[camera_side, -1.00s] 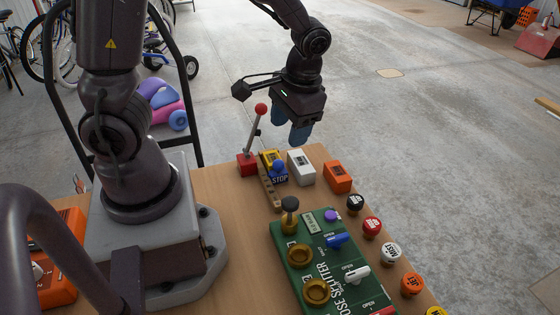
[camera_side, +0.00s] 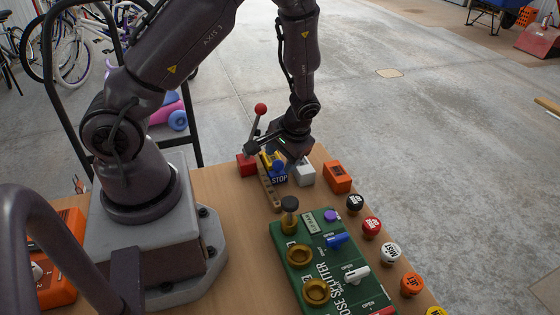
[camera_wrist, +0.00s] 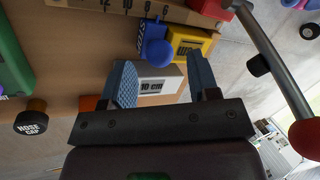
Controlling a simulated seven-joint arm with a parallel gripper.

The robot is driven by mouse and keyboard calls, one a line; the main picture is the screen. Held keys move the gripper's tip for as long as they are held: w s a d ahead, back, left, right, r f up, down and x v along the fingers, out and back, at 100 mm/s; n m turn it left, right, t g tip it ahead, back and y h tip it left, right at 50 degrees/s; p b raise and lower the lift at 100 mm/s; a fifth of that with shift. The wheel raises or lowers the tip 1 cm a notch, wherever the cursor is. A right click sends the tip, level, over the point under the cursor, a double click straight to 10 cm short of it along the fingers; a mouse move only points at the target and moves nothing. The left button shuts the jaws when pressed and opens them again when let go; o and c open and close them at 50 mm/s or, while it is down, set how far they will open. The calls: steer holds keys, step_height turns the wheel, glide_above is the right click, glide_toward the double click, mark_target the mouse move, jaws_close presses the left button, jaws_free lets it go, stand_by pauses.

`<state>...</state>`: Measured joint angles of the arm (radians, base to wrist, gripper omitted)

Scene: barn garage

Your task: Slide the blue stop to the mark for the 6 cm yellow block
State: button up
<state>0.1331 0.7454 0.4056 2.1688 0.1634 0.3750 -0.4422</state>
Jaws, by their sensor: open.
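The blue stop (camera_side: 279,180), marked STOP, sits at the wooden scale rail (camera_side: 266,188). In the wrist view, the stop's round blue knob (camera_wrist: 158,52) is below the scale's 8 and 6 figures; its exact mark cannot be told. The yellow block (camera_wrist: 190,42) is just right of the stop there; in the side view my gripper partly covers it. My gripper (camera_wrist: 160,66) is open. Its two blue fingers point toward the stop and yellow block, one on each side of the knob in the picture. No grip on anything shows.
A white block (camera_wrist: 152,86) marked 10 cm lies below the knob in the wrist view, between the fingers. A red-knobbed lever (camera_side: 260,110) rises close to my gripper. An orange block (camera_side: 337,177) and a green hose-splitter panel (camera_side: 310,255) are nearby.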

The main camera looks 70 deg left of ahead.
steer(key=shift+x, duration=1.15)
jaws_close()
steer(key=shift+a, duration=0.45)
jaws_free()
steer(key=shift+d, duration=0.1)
steer(key=v, duration=1.3)
